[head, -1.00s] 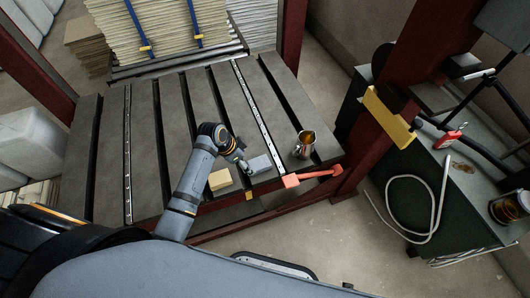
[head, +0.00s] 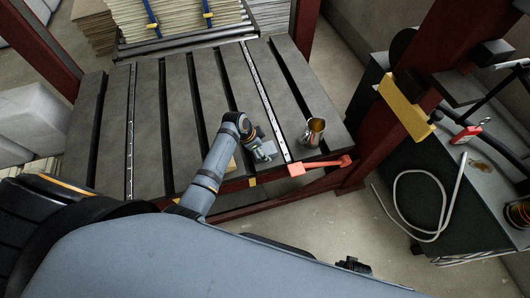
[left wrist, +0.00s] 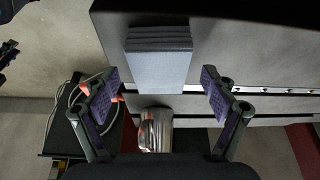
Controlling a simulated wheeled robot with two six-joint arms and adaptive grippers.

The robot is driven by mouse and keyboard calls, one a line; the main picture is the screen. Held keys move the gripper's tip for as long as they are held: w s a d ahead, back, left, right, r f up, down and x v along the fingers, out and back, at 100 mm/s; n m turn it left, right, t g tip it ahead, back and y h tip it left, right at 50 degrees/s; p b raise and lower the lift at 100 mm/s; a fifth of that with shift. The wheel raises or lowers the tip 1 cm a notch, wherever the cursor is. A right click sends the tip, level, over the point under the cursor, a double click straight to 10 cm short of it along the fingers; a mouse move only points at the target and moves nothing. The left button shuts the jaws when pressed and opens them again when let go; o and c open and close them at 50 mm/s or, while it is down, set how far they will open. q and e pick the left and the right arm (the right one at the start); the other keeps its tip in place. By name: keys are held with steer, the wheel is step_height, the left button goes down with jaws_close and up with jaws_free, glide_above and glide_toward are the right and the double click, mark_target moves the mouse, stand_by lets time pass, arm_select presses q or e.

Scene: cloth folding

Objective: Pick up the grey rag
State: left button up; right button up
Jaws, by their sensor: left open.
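The grey rag (head: 268,147) is a small folded block lying on the dark slatted table (head: 180,130) near its front edge. In the left wrist view the grey rag (left wrist: 158,58) shows its layered folds and lies ahead, between the lines of the two fingers. My left gripper (head: 260,153) is over the near side of the rag, partly covering it. In the left wrist view my left gripper (left wrist: 160,92) is open, one finger on each side, with no visible contact. My right gripper is in none of the views.
A metal cup (head: 314,132) stands right of the rag. A red-orange tool (head: 318,166) lies at the table's front right edge. A yellow sponge-like block (head: 232,164) is mostly hidden behind my left arm. The table's left half is clear.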

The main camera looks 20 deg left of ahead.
arm_select(q)
steer(key=shift+w+d+f, duration=0.1)
steer(key=shift+d+f, duration=0.1)
steer(key=shift+f, duration=0.4)
arm_select(e)
steer(key=shift+w+r, duration=0.15)
steer(key=shift+w, duration=0.15)
arm_select(q)
steer(key=c, duration=1.2)
steer(key=shift+r, duration=0.1)
